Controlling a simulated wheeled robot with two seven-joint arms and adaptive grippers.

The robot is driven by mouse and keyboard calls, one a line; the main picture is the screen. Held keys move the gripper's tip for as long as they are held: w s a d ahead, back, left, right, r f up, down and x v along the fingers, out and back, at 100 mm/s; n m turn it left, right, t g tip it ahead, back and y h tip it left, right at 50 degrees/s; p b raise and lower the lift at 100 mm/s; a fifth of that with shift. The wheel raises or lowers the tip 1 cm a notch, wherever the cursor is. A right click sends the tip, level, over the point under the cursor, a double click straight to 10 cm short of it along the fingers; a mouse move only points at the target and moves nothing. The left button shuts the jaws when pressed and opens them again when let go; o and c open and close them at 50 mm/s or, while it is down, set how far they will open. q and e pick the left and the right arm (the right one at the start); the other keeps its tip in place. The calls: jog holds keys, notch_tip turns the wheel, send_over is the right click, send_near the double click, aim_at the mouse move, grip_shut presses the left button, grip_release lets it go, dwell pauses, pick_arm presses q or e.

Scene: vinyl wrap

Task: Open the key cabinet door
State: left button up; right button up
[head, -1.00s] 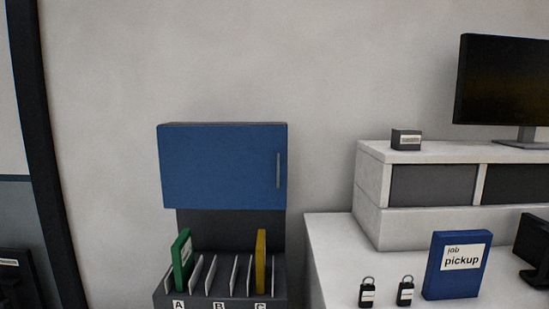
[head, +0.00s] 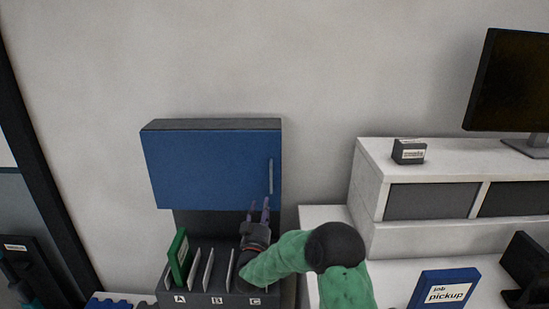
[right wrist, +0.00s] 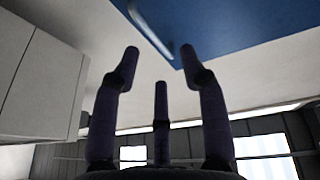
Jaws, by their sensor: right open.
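The key cabinet (head: 210,168) hangs on the wall with its blue door shut. A vertical grey handle (head: 271,177) is near the door's right edge. My right gripper (head: 258,205) is open and empty, just below the handle and in front of the cabinet's lower right part. In the right wrist view the open fingers (right wrist: 165,70) point towards the blue door (right wrist: 235,25) and the handle (right wrist: 150,30), which lies beyond the fingertips; they look apart. My left gripper is not clearly in view; a dark and teal part shows at the lower left edge.
Below the cabinet stands a dark rack (head: 215,298) marked A, B, C, with a green folder (head: 179,258) in it. To the right are a white counter (head: 325,215), a blue job pickup box (head: 443,290), a small grey box (head: 409,151) and a monitor (head: 510,80).

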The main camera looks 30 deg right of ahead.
jog(key=shift+m+h, duration=0.5)
jog(key=shift+h, duration=0.4)
jog(key=r+x, duration=0.1)
jog(key=x, duration=0.3)
jog(key=s+p+x, duration=0.1)
jog(key=x, duration=0.3)
jog(key=r+x, duration=0.1)
jog(key=x, duration=0.4)
jog(key=shift+s+d+r, duration=0.1)
jog(key=shift+s+r, duration=0.25)
jog(key=shift+r, duration=0.05)
grip_shut()
